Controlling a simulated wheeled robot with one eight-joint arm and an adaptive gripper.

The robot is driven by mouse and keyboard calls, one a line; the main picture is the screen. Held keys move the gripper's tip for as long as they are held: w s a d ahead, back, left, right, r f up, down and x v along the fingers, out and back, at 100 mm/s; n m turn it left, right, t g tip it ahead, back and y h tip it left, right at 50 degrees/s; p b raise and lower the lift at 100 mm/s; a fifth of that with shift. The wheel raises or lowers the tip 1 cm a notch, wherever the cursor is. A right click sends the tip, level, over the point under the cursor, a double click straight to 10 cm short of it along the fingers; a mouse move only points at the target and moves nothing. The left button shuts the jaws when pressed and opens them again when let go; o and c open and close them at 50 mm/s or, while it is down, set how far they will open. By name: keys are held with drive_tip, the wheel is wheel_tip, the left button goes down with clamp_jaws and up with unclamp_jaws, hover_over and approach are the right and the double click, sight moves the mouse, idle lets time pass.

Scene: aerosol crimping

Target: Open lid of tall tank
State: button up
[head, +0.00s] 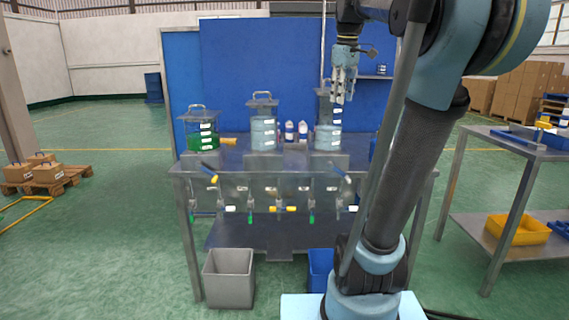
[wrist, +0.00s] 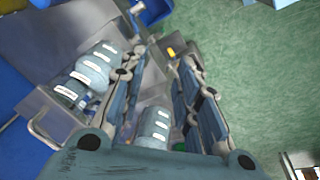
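Three clear tanks with lids and loop handles stand in a row on the metal bench (head: 350,163). The left tank (head: 203,140) is shorter and holds green liquid. The middle tank (head: 263,130) and right tank (head: 326,136) are taller, with pale blue contents and white labels. The middle tank's lid is on; the right tank's top is partly hidden behind my gripper. My gripper (head: 343,99) points down beside the right tank's upper part. In the wrist view, its fingers (wrist: 163,65) are apart with nothing clearly held. Labelled tanks (wrist: 90,72) show beyond the fingers, partly covered.
Small white bottles (head: 296,130) stand between the middle and right tanks. Several valves with coloured handles (head: 287,209) line the bench front. A grey bin (head: 229,275) and a blue bin (head: 320,268) stand below. A side table (head: 505,150) is at right.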

drive_tip(key=s+f+m, duration=0.3)
drive_tip(key=s+f, duration=0.5)
drive_tip(key=f, duration=0.5)
drive_tip(key=s+f+m, duration=0.3)
drive_tip(key=s+f, duration=0.4)
drive_tip(key=f, duration=0.5)
drive_tip(key=s+f+m, duration=0.3)
drive_tip(key=s+f, duration=0.5)
drive_tip(key=f, duration=0.5)
drive_tip(key=w+r+n, duration=0.6)
drive_tip(key=w+r, duration=0.7)
drive_tip(key=r, duration=0.7)
drive_tip(key=w+r+n, duration=0.6)
drive_tip(key=w+r, duration=0.8)
drive_tip(key=r, duration=0.6)
drive_tip(key=w+r+n, duration=0.6)
drive_tip(key=w+r, duration=0.7)
drive_tip(key=r, duration=0.7)
drive_tip(key=w+f, duration=0.1)
drive_tip(key=f, duration=0.4)
drive_tip(key=w+f, duration=0.1)
drive_tip(key=f, duration=0.5)
drive_tip(key=w+f, duration=0.1)
drive_tip(key=f, duration=0.4)
drive_tip(key=shift+w+f, duration=0.15)
drive_tip(key=shift+f, duration=0.25)
clamp_jaws()
